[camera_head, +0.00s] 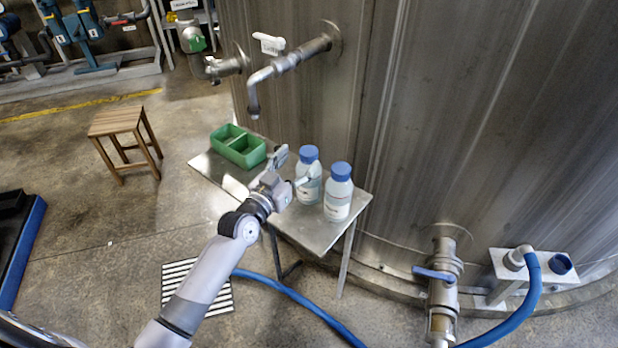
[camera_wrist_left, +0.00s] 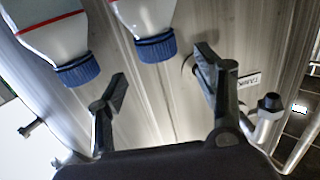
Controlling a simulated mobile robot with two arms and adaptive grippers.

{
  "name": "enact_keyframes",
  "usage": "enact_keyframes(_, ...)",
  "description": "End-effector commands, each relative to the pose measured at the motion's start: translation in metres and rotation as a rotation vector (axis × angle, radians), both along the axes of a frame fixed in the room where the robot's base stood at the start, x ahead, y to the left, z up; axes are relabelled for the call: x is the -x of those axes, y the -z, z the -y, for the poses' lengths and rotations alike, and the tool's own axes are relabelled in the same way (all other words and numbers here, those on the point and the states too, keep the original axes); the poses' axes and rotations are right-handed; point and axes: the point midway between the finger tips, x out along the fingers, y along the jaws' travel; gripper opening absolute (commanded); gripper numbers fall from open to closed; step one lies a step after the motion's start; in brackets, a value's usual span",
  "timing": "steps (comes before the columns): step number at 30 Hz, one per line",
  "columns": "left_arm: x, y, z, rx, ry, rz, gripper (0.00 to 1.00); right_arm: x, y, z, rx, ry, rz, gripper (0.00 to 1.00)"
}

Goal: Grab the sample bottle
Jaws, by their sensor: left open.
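Two white sample bottles with blue caps stand upright on a small metal table, the left bottle (camera_head: 309,186) and the right bottle (camera_head: 338,201). My left gripper (camera_head: 291,168) is open beside the left bottle, on its left side. One finger overlaps that bottle in the picture; I cannot tell whether it touches. In the left wrist view the bottles appear upside down. One bottle (camera_wrist_left: 145,14) lies beyond the gap between the open fingers of my left gripper (camera_wrist_left: 162,76), and another bottle (camera_wrist_left: 50,34) is to the left. My right gripper is not in view.
The metal table (camera_head: 312,232) stands against a large steel tank (camera_head: 480,120). A green divided tray (camera_head: 245,155) sits at its back left. A bent pipe (camera_head: 285,68) juts out above the table. A blue hose (camera_head: 300,300) runs along the floor. A wooden stool (camera_head: 118,122) stands left.

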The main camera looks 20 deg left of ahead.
Motion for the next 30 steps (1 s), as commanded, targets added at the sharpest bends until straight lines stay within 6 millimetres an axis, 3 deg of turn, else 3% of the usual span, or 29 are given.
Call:
enact_keyframes(5, -0.011, 0.0, 0.003, 0.0, 0.0, 0.0, 0.62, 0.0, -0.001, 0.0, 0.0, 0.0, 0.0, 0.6)
enact_keyframes(15, -0.054, 0.002, 0.013, -0.001, 0.0, 0.0, 0.62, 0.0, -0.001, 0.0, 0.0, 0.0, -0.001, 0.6)
enact_keyframes(23, -0.055, 0.003, 0.013, 0.0, 0.0, 0.0, 0.62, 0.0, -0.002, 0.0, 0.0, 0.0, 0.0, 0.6)
enact_keyframes(30, -0.055, 0.003, 0.013, 0.0, 0.0, 0.0, 0.46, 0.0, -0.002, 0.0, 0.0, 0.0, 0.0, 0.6)
